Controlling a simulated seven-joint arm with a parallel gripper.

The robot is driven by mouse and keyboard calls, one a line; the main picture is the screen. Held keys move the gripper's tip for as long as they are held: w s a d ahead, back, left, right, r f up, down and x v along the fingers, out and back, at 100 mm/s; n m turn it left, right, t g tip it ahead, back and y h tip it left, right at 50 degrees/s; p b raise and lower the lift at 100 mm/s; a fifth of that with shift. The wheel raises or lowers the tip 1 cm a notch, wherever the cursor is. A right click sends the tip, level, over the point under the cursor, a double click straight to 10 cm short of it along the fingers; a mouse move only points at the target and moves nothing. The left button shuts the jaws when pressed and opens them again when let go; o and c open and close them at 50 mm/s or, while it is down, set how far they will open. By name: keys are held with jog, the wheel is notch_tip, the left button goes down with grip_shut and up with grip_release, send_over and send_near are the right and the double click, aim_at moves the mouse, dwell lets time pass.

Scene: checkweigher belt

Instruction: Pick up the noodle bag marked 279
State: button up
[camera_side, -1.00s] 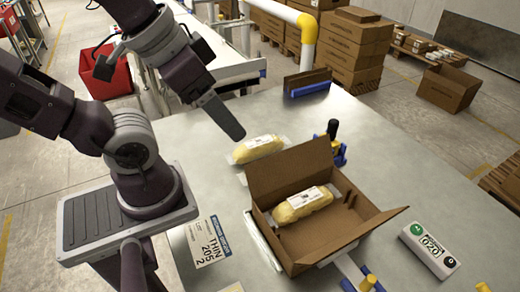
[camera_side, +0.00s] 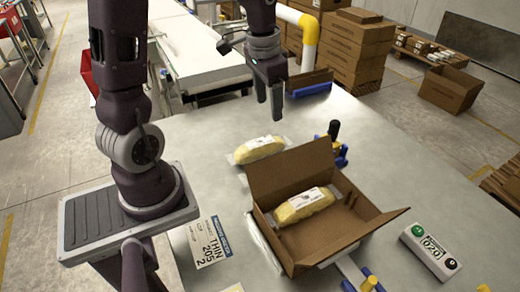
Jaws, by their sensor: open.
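One yellow noodle bag (camera_side: 260,149) lies on the steel table behind the open cardboard box. A second yellow noodle bag (camera_side: 302,207) lies inside the cardboard box (camera_side: 322,242), with a white label on top. The print on both bags is too small to read, so I cannot tell which is marked 279. My gripper (camera_side: 272,108) is open and empty, fingers pointing down, above the table and behind the bag outside the box.
A blue and black clamp (camera_side: 334,142) stands behind the box. A white conveyor (camera_side: 205,58) runs at the back left.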

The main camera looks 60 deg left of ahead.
jog(key=g+h, duration=0.1)
jog(key=h, duration=0.1)
send_over(260, 141)
jog(key=f, duration=1.3)
jog(key=shift+s+a+f, duration=0.15)
jog(key=shift+a+f, duration=0.2)
jog(key=f, duration=0.4)
jog(key=d+f, duration=0.1)
jog(key=f, duration=0.2)
grip_shut()
